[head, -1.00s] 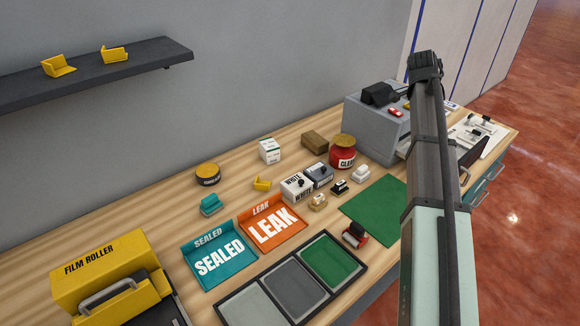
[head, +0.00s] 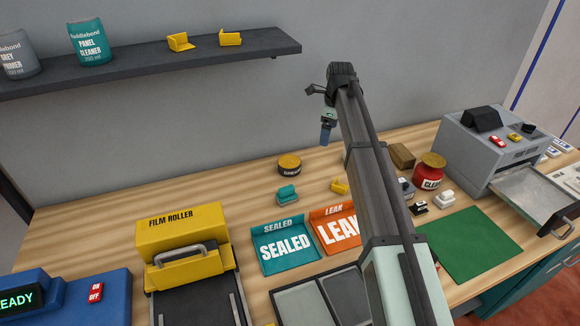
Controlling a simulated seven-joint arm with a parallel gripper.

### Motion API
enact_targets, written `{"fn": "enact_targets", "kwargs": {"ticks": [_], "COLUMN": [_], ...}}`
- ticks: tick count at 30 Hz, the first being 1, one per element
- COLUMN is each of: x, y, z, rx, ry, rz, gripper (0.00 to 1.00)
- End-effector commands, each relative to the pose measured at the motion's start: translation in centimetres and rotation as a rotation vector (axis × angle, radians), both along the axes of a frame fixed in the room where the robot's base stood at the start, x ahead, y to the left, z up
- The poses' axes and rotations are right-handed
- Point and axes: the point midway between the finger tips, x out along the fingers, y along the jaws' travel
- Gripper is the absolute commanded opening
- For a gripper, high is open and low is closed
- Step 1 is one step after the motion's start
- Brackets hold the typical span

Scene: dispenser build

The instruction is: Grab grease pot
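The grease pot (head: 289,165) looks to be the small round dark tin with a yellow-brown lid. It stands upright on the wooden bench behind the teal SEALED tray, and its label is too small to read surely. My arm rises from the lower right. A small dark and blue part beside its upper end seems to be my gripper (head: 326,131). It appears above and to the right of the pot in the picture, apart from it. Its fingers are too small to tell whether they are open or shut.
A teal clip-like block (head: 287,195) and a yellow bracket (head: 340,187) lie near the pot. The SEALED tray (head: 284,247), yellow film roller (head: 181,240) and red pot (head: 429,172) stand around. A dark shelf (head: 150,66) hangs above. Bench left of the pot is clear.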

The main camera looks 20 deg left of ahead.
Motion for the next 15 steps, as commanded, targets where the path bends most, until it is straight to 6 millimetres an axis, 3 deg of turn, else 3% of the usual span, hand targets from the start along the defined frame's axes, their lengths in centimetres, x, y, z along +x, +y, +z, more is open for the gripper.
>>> {"fn": "enact_targets", "kwargs": {"ticks": [1, 6, 10, 15], "x": [-1.0, -3.6, -4.5, -4.8], "y": [2.7, 7.8, 9.4, 9.8], "z": [-0.3, -1.0, -1.3, -2.3], "rx": [0.010, 0.038, 0.046, 0.048], "ry": [0.020, 0.069, 0.085, 0.090], "rz": [0.005, -0.002, -0.005, -0.006], "gripper": [1.00, 1.00, 1.00, 1.00]}}
